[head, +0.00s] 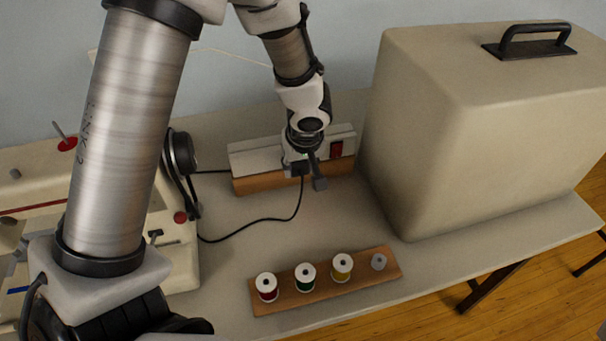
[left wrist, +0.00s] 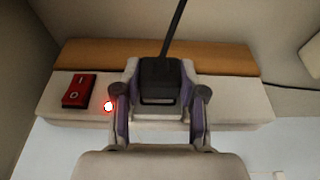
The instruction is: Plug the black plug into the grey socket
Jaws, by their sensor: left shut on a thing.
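The black plug (left wrist: 160,78) is between the fingers of my left gripper (left wrist: 160,92) in the left wrist view. The gripper is shut on it. In the head view my left gripper (head: 302,166) is at the front of the white power strip (head: 258,160), and the plug's cable (head: 299,200) hangs below it. The plug overlaps the strip in the wrist view. The grey socket is hidden behind plug and gripper, so I cannot tell whether the plug is in it. My right gripper is not in view.
The strip has a red switch (left wrist: 78,90) and a lit red lamp (left wrist: 109,106), on a wooden base (head: 270,183). A large beige case (head: 480,130) stands close on the right. A sewing machine (head: 180,255) is left. A wooden spool rack (head: 325,285) lies in front.

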